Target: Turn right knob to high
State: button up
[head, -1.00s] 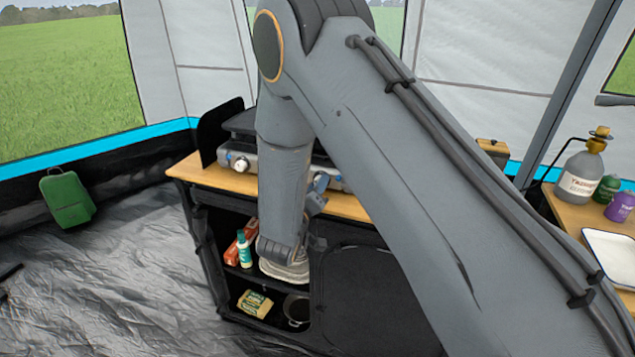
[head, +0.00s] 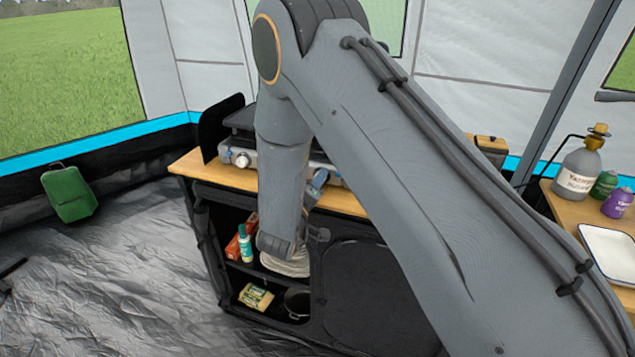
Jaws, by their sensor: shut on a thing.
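The camp stove (head: 250,148) sits on a wooden-topped cabinet, partly hidden behind my arm. Its left knob (head: 242,160) is in plain view on the front panel. The right knob is hidden by my arm and gripper, so its setting cannot be read. My gripper (head: 319,180) shows only in part, just right of my forearm, at the right part of the stove's front. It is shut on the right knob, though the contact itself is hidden.
The cabinet's wooden top (head: 343,201) runs along below the stove. Open shelves beneath hold a teal-and-white bottle (head: 245,243), a yellow-green packet (head: 256,297) and a dark pot (head: 298,303). A side table at right carries a large bottle (head: 577,172) and a white tray (head: 612,252).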

jog(key=o, duration=1.1)
jog(key=shift+c, duration=0.2)
jog(key=shift+m, duration=0.3)
